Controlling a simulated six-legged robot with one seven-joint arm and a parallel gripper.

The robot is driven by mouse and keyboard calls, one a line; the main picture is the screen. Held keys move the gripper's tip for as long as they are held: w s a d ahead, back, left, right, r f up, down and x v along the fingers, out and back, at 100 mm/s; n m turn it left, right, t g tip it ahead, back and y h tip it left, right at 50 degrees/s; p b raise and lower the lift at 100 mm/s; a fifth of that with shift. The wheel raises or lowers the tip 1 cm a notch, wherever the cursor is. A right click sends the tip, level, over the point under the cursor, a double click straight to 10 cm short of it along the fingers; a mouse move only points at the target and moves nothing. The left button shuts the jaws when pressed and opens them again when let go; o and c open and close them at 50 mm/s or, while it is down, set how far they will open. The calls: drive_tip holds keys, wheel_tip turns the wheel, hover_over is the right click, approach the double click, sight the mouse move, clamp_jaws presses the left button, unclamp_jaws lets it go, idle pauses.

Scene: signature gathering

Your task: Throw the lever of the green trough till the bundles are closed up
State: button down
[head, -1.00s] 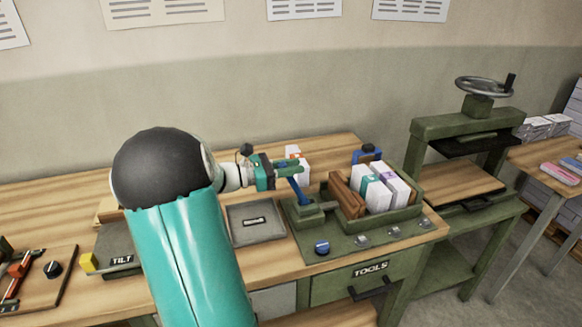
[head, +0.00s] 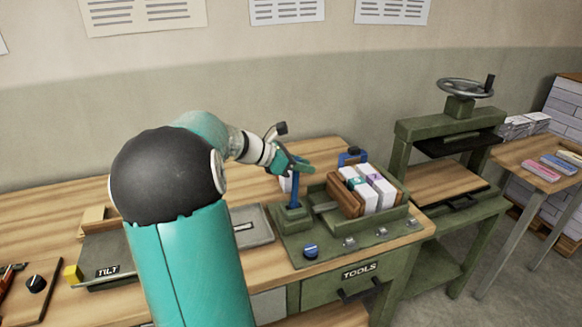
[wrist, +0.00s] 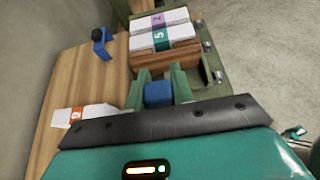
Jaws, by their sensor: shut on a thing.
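The green trough (head: 398,218) stands on the right of the bench. In it, white bundles with a teal band (head: 366,199) and a purple band (head: 384,191) stand side by side against a brown board (head: 343,200). In the wrist view the bundles marked 5 (wrist: 167,38) and 2 (wrist: 160,19) lie close together; I cannot tell if any gap is left. The blue lever (head: 294,193) stands nearly upright left of the board. My gripper (head: 297,168) is shut on its top; the lever's blue end (wrist: 158,94) shows between the fingers.
A white bundle marked 9 (wrist: 85,116) lies loose on the bench beside the lever. A blue piece with a black knob (head: 353,157) stands behind the trough. A grey tray (head: 250,227) lies left, and a green press (head: 450,130) stands right.

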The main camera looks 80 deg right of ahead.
drive_tip(key=shift+s+d+f+t+y, duration=0.25)
drive_tip(key=shift+s+d+t+y, duration=0.15)
drive_tip(key=shift+s+t, duration=0.3)
drive_tip(key=shift+s+d+f+t+y, duration=0.3)
drive_tip(key=shift+s+d+t, duration=0.2)
drive_tip(key=shift+s, duration=0.35)
drive_tip(key=c, duration=1.2)
unclamp_jaws()
drive_tip(key=v, duration=1.3)
drive_tip(key=shift+w+r, duration=0.25)
drive_tip(key=shift+r, duration=0.05)
drive_tip(key=shift+a, duration=0.1)
